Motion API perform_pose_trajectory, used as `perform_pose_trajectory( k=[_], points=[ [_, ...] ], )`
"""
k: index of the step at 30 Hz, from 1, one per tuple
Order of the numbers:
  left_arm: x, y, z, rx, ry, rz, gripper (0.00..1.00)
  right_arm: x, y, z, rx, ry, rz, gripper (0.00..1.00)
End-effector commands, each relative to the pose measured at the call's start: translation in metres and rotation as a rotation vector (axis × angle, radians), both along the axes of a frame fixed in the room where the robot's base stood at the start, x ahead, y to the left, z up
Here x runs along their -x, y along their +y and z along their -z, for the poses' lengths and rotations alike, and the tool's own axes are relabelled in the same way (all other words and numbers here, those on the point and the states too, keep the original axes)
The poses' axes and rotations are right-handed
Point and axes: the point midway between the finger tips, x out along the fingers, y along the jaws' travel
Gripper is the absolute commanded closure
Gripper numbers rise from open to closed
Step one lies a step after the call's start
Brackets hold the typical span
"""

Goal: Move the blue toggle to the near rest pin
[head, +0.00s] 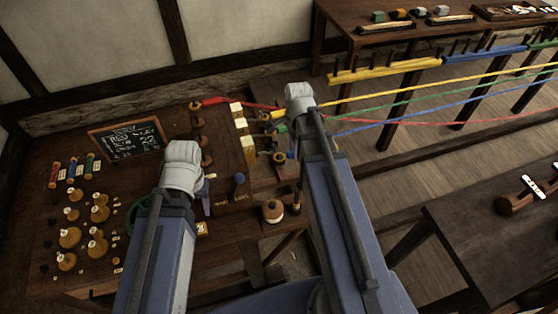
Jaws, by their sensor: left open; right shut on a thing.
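The blue toggle (291,154) shows as a small blue piece at the left edge of my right forearm, at the end of the blue rope. My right gripper (303,148) is shut on it; its jaws are mostly hidden behind my own arm. My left gripper (203,190) is open over the bench, beside the dark block, its fingers mostly hidden by my wrist. The yellow toggle (278,114) and green toggle (282,128) sit just behind the blue one. The near rest pin cannot be made out for certain.
The red toggle (214,101) lies at the back of the bench (130,185). Blocks with pale tops (240,124) stand between the grippers. A chalkboard (125,139), spools and several wooden knobs (70,237) occupy the left. Taut ropes (430,97) run right above the floor.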

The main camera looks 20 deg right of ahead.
Motion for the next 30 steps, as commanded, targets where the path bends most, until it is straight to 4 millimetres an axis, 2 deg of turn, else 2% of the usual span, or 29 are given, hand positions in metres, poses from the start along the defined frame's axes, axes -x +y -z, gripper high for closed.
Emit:
perform_pose_trajectory(
  k=[20, 21, 30],
  points=[
    [0.0, 0.0, 0.0021, 0.0, 0.0, 0.0, 0.5, -0.0001, 0.0, 0.0021, 0.0, 0.0, 0.0, 1.0],
    [0.0, 0.0, 0.0021, 0.0, 0.0, 0.0, 0.5, -0.0001, 0.0, 0.0021, 0.0, 0.0, 0.0, 0.67],
    [0.0, 0.0, 0.0021, 0.0, 0.0, 0.0, 0.5, -0.0001, 0.0, 0.0021, 0.0, 0.0, 0.0, 0.34]
  ],
)
